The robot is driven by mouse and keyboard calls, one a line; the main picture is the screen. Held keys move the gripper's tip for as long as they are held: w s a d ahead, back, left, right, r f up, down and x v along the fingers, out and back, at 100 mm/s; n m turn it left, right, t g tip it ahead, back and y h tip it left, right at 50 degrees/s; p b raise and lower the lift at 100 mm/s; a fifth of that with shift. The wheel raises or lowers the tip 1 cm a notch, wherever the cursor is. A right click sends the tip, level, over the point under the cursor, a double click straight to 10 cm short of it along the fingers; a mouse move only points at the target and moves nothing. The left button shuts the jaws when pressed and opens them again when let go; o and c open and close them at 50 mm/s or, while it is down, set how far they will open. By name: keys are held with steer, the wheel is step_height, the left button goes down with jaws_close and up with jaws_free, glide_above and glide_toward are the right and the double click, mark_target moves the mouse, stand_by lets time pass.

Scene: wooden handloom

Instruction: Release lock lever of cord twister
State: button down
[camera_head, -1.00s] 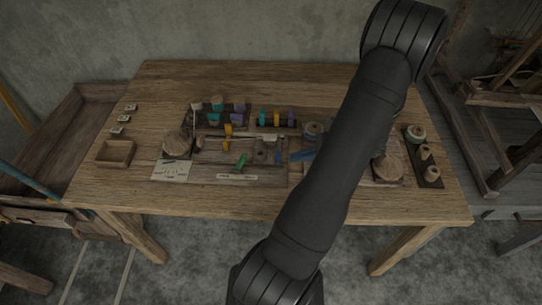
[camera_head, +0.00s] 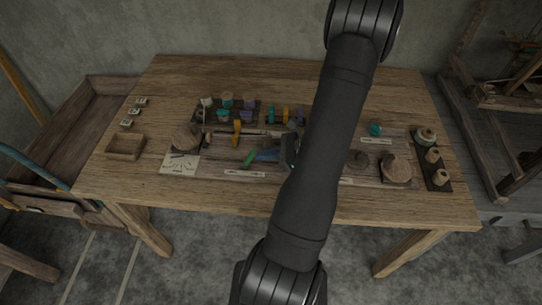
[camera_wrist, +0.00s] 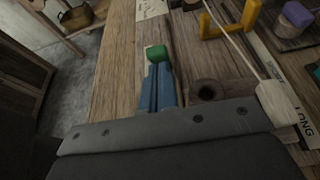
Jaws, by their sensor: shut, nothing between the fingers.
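A green-tipped lever (camera_head: 249,158) sits low in the middle of the cord-twister board on the table. In the wrist view its green block end (camera_wrist: 156,54) is right at the tips of my blue fingers. My gripper (camera_head: 264,155) is shut with its fingers together, pointing left at the green lever. It also shows in the wrist view (camera_wrist: 158,76), with nothing between the fingers. Whether the tips touch the block I cannot tell. A yellow bracket (camera_head: 237,132) stands just behind; it also shows in the wrist view (camera_wrist: 226,20), with a pale cord passing beside it.
A rack of coloured spools (camera_head: 226,112) stands behind the board. A round wooden piece (camera_head: 187,136), a paper sheet (camera_head: 180,163) and an open box (camera_head: 125,146) lie left. A dark tray of spools (camera_head: 434,160) is at right. My arm hides the board's middle right.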

mark_target(253, 152)
stand_by(0.4)
steer(key=shift+a+r+h, duration=0.2)
steer(key=shift+h, duration=0.2)
steer(key=shift+a+r+h, duration=0.75)
steer(key=shift+a+h, duration=0.1)
steer(key=shift+h, duration=0.45)
steer(key=a+h, duration=0.1)
steer(key=h, duration=0.1)
steer(key=shift+a+r+h, duration=0.55)
steer(key=shift+a+h, duration=0.6)
steer(key=shift+h, duration=0.25)
steer(key=shift+d, duration=0.15)
